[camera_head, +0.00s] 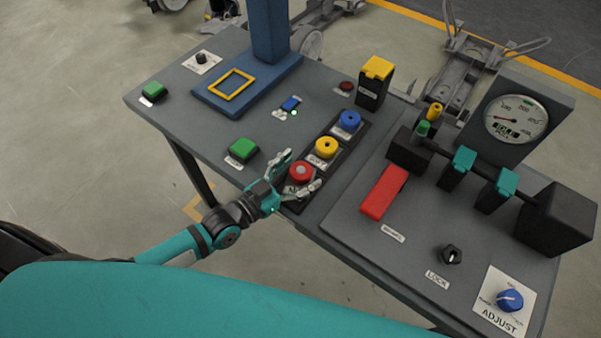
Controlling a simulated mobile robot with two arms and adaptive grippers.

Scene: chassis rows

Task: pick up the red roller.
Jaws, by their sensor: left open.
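The red roller (302,171) sits at the near end of a dark strip on the grey table, in line with a yellow roller (326,148) and a blue roller (348,122). My left gripper (300,172) is open, with one finger at the far left side of the red roller and the other at its near right side. The roller is between the fingers; whether they touch it cannot be told. My right gripper is not in view.
A green button (242,149) is left of the gripper. A red bar (385,192) lies to the right, near teal-topped clamps (463,161) and a gauge (516,119). A blue post (268,30) stands at the back. The table's near edge lies below the gripper.

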